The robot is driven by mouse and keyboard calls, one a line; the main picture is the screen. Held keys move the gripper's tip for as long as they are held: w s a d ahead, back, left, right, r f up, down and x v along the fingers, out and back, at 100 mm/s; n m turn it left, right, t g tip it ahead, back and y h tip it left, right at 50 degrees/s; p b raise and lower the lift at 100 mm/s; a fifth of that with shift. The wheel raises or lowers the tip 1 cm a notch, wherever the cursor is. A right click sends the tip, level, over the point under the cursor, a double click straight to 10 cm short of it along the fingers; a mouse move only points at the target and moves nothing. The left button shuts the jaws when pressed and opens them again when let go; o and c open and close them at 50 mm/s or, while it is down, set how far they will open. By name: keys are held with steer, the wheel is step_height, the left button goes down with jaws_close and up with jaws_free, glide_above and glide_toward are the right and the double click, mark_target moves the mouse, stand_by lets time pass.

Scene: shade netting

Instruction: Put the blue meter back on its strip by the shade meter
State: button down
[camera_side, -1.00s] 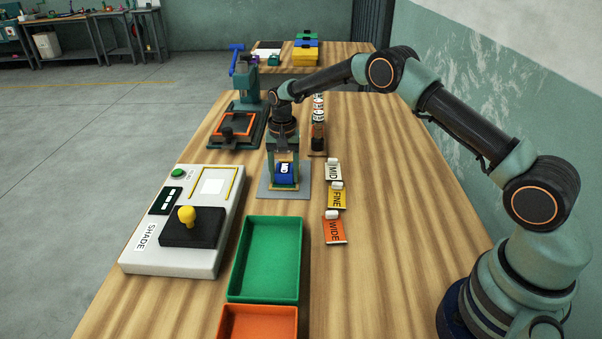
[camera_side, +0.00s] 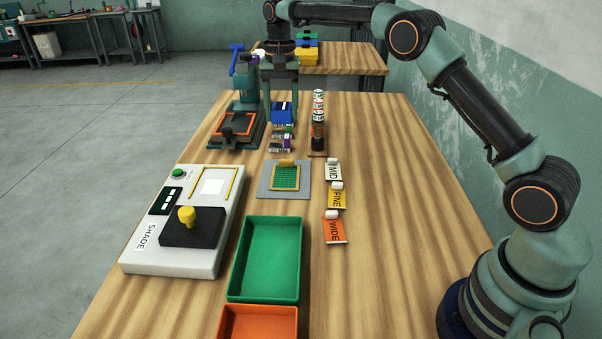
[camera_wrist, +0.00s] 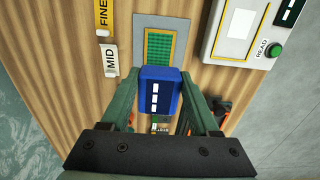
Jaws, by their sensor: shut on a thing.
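My gripper (camera_side: 283,112) is shut on the blue meter (camera_side: 282,107) and holds it above the table, beyond the grey plate. The meter also shows between my fingers in the wrist view (camera_wrist: 158,97), with white marks on its dark face. The shade meter (camera_side: 142,262) is a white box at the left front, with a green button (camera_side: 179,173) and a yellow knob on a black block (camera_side: 188,214). It shows partly in the wrist view (camera_wrist: 236,52). I cannot tell which surface is the blue meter's strip.
A grey plate (camera_side: 265,191) bears a green net sample with a yellow edge (camera_side: 285,179). MID, FINE and WIDE tags (camera_side: 334,232) lie to its right. A green tray (camera_side: 268,260) and orange tray stand in front. An orange-framed press (camera_side: 236,128) and small labelled pieces (camera_side: 281,145) are farther back.

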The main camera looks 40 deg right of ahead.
steer(key=shift+a+r, duration=0.15)
steer(key=shift+r, duration=0.7)
steer(key=s+a, duration=0.6)
steer(key=a, duration=0.5)
steer(key=f, duration=2)
steer(key=shift+s, duration=0.2)
steer(key=shift+f, duration=0.1)
steer(key=shift+c, duration=0.6)
jaws_free()
steer(key=shift+f, duration=0.1)
